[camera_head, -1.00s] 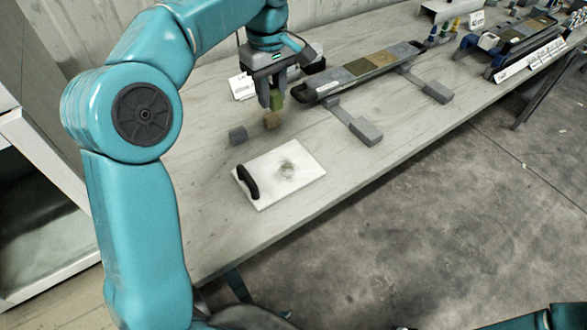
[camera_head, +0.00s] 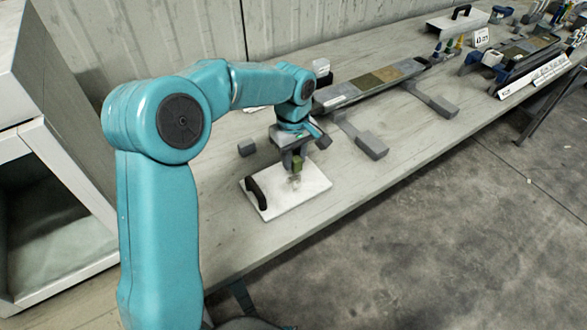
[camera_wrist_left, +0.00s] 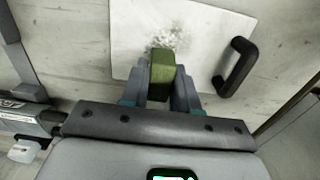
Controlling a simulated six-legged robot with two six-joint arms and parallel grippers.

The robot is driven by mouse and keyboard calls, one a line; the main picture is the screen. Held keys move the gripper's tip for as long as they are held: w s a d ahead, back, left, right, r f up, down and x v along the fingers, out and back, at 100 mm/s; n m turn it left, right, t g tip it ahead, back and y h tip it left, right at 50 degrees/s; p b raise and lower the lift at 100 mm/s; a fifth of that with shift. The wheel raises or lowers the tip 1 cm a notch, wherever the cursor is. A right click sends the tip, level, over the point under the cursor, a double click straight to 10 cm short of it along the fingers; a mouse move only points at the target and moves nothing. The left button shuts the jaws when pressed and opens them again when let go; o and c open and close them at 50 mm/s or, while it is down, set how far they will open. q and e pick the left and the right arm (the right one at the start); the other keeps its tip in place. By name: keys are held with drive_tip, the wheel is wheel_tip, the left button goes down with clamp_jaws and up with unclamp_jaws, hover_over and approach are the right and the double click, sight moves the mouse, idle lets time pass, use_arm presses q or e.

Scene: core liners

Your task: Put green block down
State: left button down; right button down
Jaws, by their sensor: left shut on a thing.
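The green block (camera_head: 297,164) is between the fingers of my left gripper (camera_head: 294,168), which is shut on it. They are over the middle of a white board (camera_head: 278,203) with a black handle (camera_head: 256,193) at its left edge. In the left wrist view the green block (camera_wrist_left: 162,68) shows between both fingers, in front of a grey speckled patch on the white board (camera_wrist_left: 205,25). I cannot tell whether the block touches the board. My right gripper is not in view.
A long dark tray (camera_head: 374,82) with several coloured sections lies behind on the right, with grey feet (camera_head: 372,146) reaching forward. The front right of the table is clear.

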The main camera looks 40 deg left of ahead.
sight(294, 179)
use_arm(q)
drive_tip(key=shift+f, duration=2.35)
drive_tip(key=shift+f, duration=0.1)
drive_tip(key=c, duration=0.8)
unclamp_jaws()
drive_tip(key=shift+c, duration=0.2)
wheel_tip(294, 179, up, 12)
drive_tip(key=shift+r, duration=0.15)
drive_tip(key=shift+s, duration=0.15)
